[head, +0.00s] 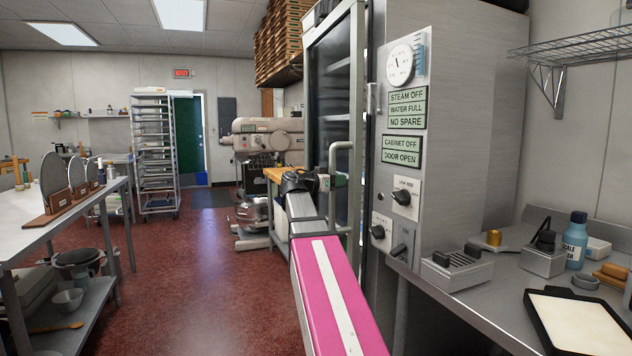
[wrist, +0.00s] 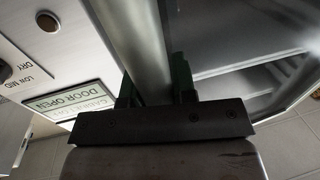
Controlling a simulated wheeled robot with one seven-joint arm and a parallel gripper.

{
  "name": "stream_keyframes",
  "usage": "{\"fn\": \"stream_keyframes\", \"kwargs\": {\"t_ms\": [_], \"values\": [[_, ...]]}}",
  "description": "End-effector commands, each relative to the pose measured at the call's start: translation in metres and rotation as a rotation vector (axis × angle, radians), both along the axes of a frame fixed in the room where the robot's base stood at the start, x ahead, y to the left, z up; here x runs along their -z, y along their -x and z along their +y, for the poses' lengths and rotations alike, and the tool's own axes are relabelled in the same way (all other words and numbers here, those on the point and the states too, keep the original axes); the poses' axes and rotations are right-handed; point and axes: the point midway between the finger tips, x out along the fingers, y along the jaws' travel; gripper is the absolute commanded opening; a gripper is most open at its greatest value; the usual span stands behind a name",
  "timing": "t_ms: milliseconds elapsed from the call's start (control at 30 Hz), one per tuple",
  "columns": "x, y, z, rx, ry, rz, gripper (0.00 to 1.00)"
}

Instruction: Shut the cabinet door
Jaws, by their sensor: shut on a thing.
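The tall metal cabinet (head: 465,110) stands right of centre in the head view, with a dial, knobs and a label reading "DOOR OPEN" on its panel. Its glass door (head: 332,85) has a grey metal frame and shows left of the panel; how far it stands open is hard to judge. A vertical bar handle (head: 349,162) is on the door. My gripper (head: 322,183) is at the handle's lower part. In the wrist view the handle (wrist: 148,45) runs between the two fingers of my gripper (wrist: 156,88), which is shut on it. The fingertips are partly hidden by the gripper body.
A steel counter (head: 470,300) with a scale bottle (head: 577,240) and black-rimmed tray (head: 578,318) is at right. A mixer (head: 265,140) and a rack (head: 153,150) stand behind. A work table (head: 60,222) is at left. The red floor (head: 200,290) between is clear.

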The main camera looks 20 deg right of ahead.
Motion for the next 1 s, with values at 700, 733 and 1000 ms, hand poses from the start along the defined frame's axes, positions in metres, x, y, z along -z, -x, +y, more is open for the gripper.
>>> {"fn": "stream_keyframes", "kwargs": {"t_ms": [700, 733, 1000], "values": [[-0.001, 0.0, -0.049, -0.009, -0.001, -0.002, 0.51], [-0.001, 0.0, -0.049, -0.009, -0.001, -0.002, 0.51], [-0.001, 0.004, -0.045, -0.007, 0.0, -0.001, 0.51]]}}
